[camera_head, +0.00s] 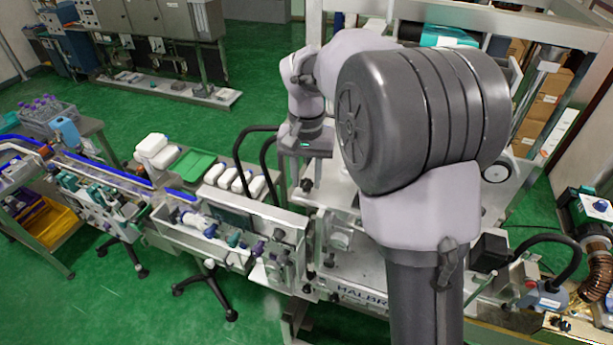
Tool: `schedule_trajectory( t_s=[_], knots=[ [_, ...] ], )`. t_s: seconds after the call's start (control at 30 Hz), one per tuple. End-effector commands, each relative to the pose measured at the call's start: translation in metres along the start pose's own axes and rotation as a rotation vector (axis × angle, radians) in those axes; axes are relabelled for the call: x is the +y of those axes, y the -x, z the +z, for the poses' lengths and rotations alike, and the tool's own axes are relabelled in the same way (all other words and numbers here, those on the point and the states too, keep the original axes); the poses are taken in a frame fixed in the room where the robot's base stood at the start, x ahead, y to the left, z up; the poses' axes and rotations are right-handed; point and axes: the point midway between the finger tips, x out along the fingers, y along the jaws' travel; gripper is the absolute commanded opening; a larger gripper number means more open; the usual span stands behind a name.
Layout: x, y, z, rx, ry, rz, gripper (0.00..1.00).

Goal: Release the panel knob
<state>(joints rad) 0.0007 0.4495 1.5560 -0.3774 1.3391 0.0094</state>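My arm fills the right middle of the head view and reaches back and down to my gripper (305,155), which hangs above the metal sleeve applicator machine (355,290). A small dark knob-like part (307,185) shows right below the gripper. I cannot tell whether it is the panel knob or whether the fingers touch it. The fingers are too small to tell open from shut. Several dark knobs (278,234) sit along the machine's front left side. My arm hides the machine's middle.
A conveyor with blue rails (110,172) runs in from the left. White bottles (235,180) and a green tray (188,165) stand behind it. Black curved hoses (268,150) rise just left of my gripper. A metal frame (540,75) stands at right. Green floor is free at back left.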

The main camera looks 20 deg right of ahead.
Motion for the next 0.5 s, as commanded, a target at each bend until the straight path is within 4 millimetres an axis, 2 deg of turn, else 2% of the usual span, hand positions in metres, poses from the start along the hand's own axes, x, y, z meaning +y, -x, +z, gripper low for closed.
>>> schedule_trajectory(
  t_s=[0.03,0.07,0.37,0.5],
  knots=[
    [0.0,0.0,0.0,0.0,0.0,0.0,0.46],
    [0.0,0.0,0.0,0.0,0.0,0.0,0.5],
    [0.0,0.001,0.0,-0.001,-0.001,0.0,0.5],
    [0.0,0.018,0.0,0.001,-0.001,-0.001,0.5]
  ],
)
